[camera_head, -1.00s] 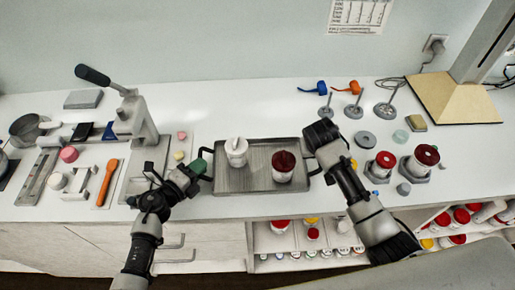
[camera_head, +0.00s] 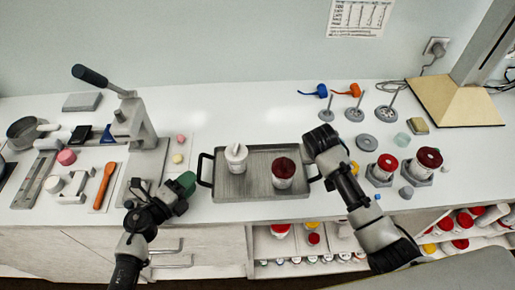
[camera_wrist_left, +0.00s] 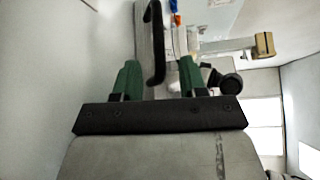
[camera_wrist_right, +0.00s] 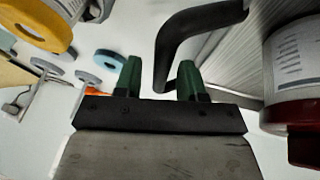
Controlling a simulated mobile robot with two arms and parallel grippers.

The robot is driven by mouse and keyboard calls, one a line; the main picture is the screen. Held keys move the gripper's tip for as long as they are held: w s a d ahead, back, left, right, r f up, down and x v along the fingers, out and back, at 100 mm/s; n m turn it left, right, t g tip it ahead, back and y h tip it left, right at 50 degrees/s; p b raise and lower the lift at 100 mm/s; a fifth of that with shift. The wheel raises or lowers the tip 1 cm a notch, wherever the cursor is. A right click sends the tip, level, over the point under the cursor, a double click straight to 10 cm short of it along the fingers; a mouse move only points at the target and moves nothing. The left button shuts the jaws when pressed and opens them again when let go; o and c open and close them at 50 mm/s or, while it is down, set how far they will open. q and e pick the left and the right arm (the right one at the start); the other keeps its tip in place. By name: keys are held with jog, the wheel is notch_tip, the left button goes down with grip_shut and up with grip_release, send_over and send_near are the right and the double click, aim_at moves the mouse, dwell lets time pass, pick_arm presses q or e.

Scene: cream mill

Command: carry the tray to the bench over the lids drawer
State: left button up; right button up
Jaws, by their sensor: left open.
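A grey metal tray (camera_head: 245,187) with black end handles lies on the white bench. It bears a white lidded jar (camera_head: 236,158) and a white jar with a dark red lid (camera_head: 283,172). My left gripper (camera_head: 188,184) is open and empty, just left of the tray's left handle (camera_head: 203,170) and apart from it. In the left wrist view that handle (camera_wrist_left: 155,45) lies ahead between the open fingers. My right gripper (camera_head: 318,152) is at the tray's right end. In the right wrist view its fingers are apart, with the right handle (camera_wrist_right: 170,45) between them.
A lever press (camera_head: 130,120) and small tools stand to the left. Red-lidded jars (camera_head: 428,160) and metal stirrers stand to the right. Drawers with bar handles (camera_head: 170,252) and a shelf of jars (camera_head: 300,240) are below the bench. Bench behind the tray is clear.

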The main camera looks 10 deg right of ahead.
pick_arm(q)
jog(key=v, duration=0.7)
jog(key=shift+s+a+r, duration=0.1)
jog(key=shift+s+a, duration=0.15)
jog(key=shift+s, duration=0.05)
pick_arm(e)
jog(key=shift+s+r, duration=0.1)
jog(key=v, duration=1.2)
